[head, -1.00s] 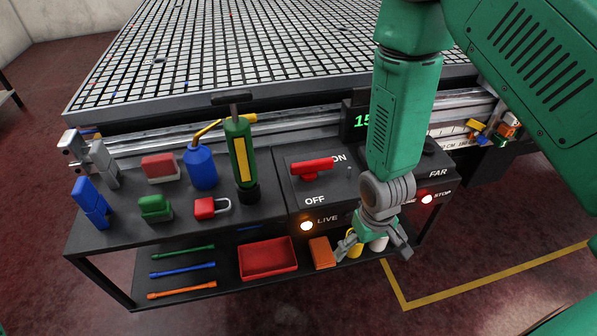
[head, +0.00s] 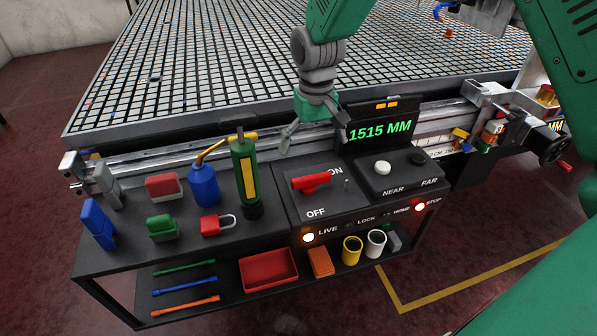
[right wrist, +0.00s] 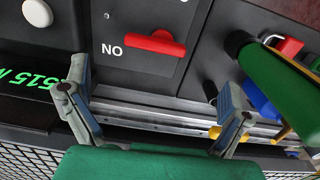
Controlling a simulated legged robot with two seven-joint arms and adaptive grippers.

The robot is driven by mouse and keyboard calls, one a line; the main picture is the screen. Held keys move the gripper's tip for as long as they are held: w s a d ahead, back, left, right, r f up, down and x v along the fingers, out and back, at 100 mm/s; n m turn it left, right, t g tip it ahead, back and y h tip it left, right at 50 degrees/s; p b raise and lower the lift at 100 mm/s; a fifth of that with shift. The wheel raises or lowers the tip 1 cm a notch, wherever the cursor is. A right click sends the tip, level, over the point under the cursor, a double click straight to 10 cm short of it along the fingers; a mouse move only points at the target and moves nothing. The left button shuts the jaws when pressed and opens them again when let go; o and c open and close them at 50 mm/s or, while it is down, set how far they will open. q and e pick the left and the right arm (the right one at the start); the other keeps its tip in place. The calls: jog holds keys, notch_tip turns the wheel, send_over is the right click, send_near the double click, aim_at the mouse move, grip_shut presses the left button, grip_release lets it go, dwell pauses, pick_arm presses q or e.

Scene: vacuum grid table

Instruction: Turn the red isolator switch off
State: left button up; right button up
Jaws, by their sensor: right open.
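The red isolator switch (head: 312,181) sits on a black panel of the console, its handle lying roughly crosswise between the ON label above right and the OFF label below left. It also shows in the right wrist view (right wrist: 153,43), upside down beside the ON label. My right gripper (head: 317,139) is open and empty, above and behind the switch near the table rail, apart from it. In the right wrist view its two fingers (right wrist: 150,75) are spread, with the switch beyond them. My left gripper is not in view.
A green and yellow cylinder (head: 244,177) and a blue can (head: 203,186) stand left of the switch. A red padlock (head: 216,225) lies nearby. The 1515 MM display (head: 380,131) stands right of my gripper. An amber-white LIVE lamp (head: 308,237) glows below the switch.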

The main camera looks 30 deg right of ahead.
jog(key=w+r, duration=0.1)
jog(key=r, duration=0.1)
jog(key=b, duration=0.1)
send_over(310, 176)
jog(key=d, duration=0.1)
notch_tip(310, 176, down, 8)
jog(key=shift+s+d+r, duration=0.15)
jog(key=shift+r, duration=0.05)
jog(key=f, duration=0.2)
jog(key=a+f+b, duration=0.1)
jog(key=f, duration=0.2)
jog(key=shift+a+f, duration=0.35)
jog(key=shift+f, duration=0.05)
jog(key=shift+f+b, duration=0.25)
jog(key=shift+b, duration=0.05)
jog(key=shift+d+f, duration=0.15)
jog(key=shift+d, duration=0.1)
jog(key=shift+d+f, duration=0.1)
jog(key=shift+d, duration=0.3)
jog(key=shift+c, duration=1.3)
jog(key=c, duration=0.6)
jog(key=shift+a, duration=0.45)
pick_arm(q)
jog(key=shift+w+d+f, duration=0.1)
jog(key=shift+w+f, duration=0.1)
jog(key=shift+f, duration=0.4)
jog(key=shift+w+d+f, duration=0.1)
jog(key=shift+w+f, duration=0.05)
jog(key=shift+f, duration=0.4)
